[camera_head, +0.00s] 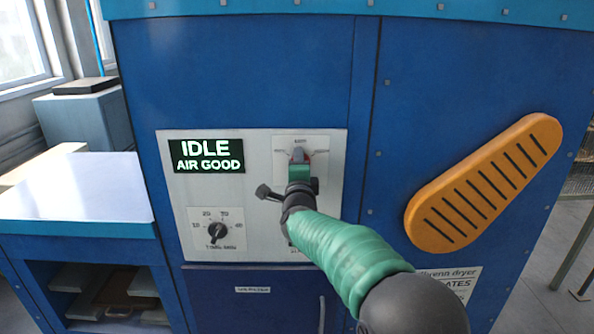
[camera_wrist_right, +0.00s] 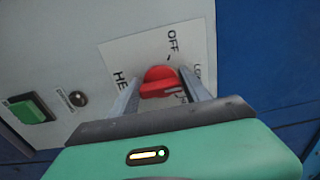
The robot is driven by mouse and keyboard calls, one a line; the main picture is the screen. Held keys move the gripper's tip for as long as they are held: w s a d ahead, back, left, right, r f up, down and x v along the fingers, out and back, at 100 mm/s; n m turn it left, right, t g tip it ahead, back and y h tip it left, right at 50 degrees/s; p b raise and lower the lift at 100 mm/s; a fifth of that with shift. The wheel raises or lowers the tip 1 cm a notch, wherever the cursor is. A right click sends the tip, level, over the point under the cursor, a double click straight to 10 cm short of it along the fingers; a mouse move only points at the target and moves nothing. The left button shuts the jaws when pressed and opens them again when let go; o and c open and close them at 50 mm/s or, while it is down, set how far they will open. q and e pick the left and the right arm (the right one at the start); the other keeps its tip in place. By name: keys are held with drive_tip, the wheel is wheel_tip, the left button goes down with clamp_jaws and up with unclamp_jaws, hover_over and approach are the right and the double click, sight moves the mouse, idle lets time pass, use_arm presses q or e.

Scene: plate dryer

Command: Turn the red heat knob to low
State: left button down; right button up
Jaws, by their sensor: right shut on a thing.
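The red heat knob (camera_wrist_right: 160,82) sits on a white label plate in the right wrist view, with OFF above it, LOW to its right and part of another word at its left. The fingers of my right gripper (camera_wrist_right: 160,95) are on either side of the knob and shut on it. My left gripper is not in view.
The control panel (camera_head: 262,187) on the blue machine shows IDLE and AIR GOOD. A black timer knob (camera_head: 217,231) is at lower left. A green button (camera_wrist_right: 30,109) is near the heat knob. An orange slotted guard (camera_head: 484,184) juts out at right.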

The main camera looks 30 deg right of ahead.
drive_tip(key=shift+d+f, duration=0.1)
drive_tip(key=shift+d, duration=0.05)
drive_tip(key=o, duration=1.1)
drive_tip(key=shift+o, duration=1.4)
drive_tip(key=shift+s+d, duration=0.1)
drive_tip(key=shift+d, duration=0.05)
drive_tip(key=b+v, duration=0.1)
drive_tip(key=v, duration=1.5)
drive_tip(key=shift+s+a+b, duration=0.3)
drive_tip(key=shift+a+b, duration=0.05)
drive_tip(key=shift+w+f, duration=0.1)
drive_tip(key=shift+f, duration=0.1)
